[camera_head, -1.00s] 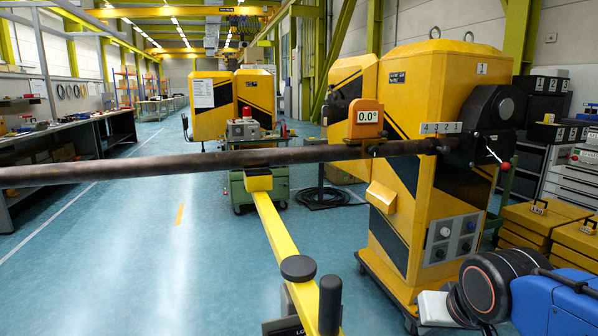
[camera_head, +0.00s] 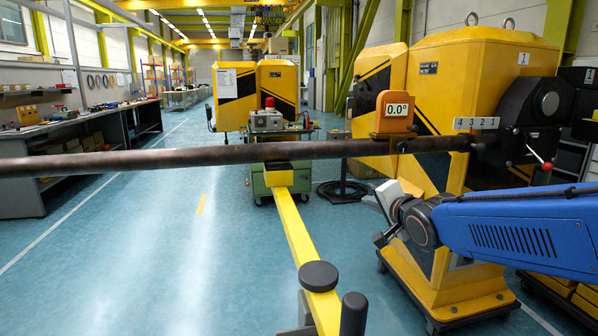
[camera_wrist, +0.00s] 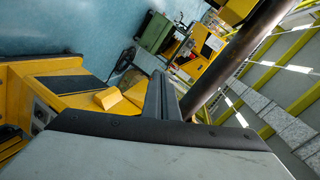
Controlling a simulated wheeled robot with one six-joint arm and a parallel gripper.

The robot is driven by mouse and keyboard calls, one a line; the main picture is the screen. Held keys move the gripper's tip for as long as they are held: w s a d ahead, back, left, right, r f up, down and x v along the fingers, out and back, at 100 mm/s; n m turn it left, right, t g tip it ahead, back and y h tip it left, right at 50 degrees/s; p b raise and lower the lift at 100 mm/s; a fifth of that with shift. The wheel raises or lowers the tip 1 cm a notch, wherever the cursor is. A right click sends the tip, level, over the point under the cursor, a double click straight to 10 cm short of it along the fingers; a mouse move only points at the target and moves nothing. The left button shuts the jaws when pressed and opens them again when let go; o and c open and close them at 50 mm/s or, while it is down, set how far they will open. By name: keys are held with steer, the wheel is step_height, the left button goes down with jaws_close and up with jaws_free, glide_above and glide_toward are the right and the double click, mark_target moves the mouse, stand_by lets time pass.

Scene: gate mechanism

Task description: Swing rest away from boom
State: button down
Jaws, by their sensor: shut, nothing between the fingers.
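The boom (camera_head: 200,156) is a long dark pipe running level across the head view into the black hub (camera_head: 535,112) on the yellow cabinet. The rest (camera_head: 302,242) is a yellow bar with a yellow head (camera_head: 279,176) beneath the boom; I cannot tell whether they touch. At its near end are a black round knob (camera_head: 318,276) and an upright black handle (camera_head: 353,314). My gripper (camera_wrist: 160,85) is shut and empty in the wrist view. In the head view it is right of the rest, in front of the cabinet, below the boom. The boom (camera_wrist: 235,55) also crosses the wrist view.
The yellow cabinet (camera_head: 440,245) stands close behind my arm, with an orange 0.0° display (camera_head: 394,112) above the boom. A red-tipped lever (camera_head: 547,166) is at the hub. A green cart (camera_head: 257,183) stands behind the rest. Floor left of the rest is clear.

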steer(key=w+a+r+m+y, duration=0.1)
steer(key=w+a+r+y, duration=0.1)
steer(key=a, duration=0.3)
steer(key=w+a+r+m+t+y, duration=0.1)
steer(key=w+a+r+y, duration=0.1)
steer(key=a, duration=0.4)
steer(key=shift+w+a+y, duration=0.15)
steer(key=shift+w+y, duration=0.15)
steer(key=shift+w, duration=0.55)
steer(key=w+a, duration=0.7)
steer(key=a, duration=0.1)
steer(key=shift+w+a, duration=0.3)
steer(key=shift+a, duration=0.1)
